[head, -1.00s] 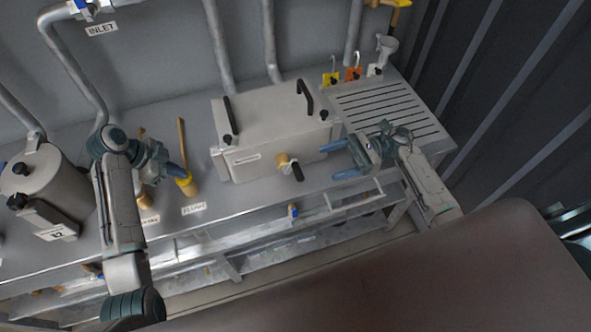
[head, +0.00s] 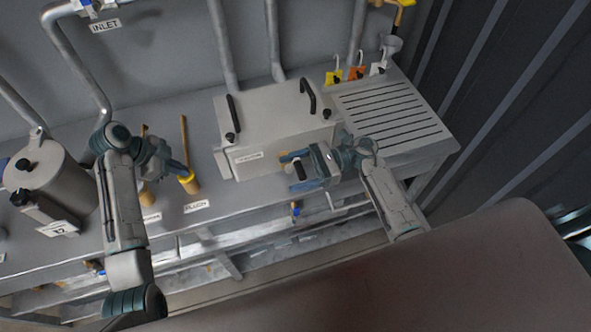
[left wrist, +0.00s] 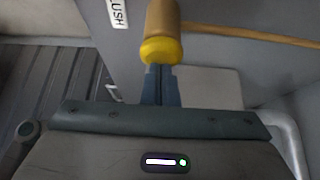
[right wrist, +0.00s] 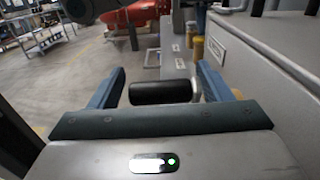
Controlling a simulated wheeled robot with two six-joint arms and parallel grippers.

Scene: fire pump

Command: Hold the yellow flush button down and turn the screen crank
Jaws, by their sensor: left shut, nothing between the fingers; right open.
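The yellow flush button (head: 187,179) caps a brass cylinder above the bench top, by the FLUSH label. My left gripper (head: 181,171) is shut and empty, its fingertips at the button. In the left wrist view the shut fingers (left wrist: 160,84) meet the yellow cap (left wrist: 161,52); whether it is pressed in I cannot tell. The screen crank's black handle (head: 299,169) sticks out of the front of the grey screen box (head: 265,125). My right gripper (head: 292,172) is open with its fingers either side of the handle, which shows between them in the right wrist view (right wrist: 165,92), apart from both.
A grey canister (head: 45,180) stands at the left. A second brass post (head: 147,193) is just left of the flush button, partly behind my left arm. A slotted drain board (head: 390,112) lies right of the box, with coloured tags (head: 357,73) behind it.

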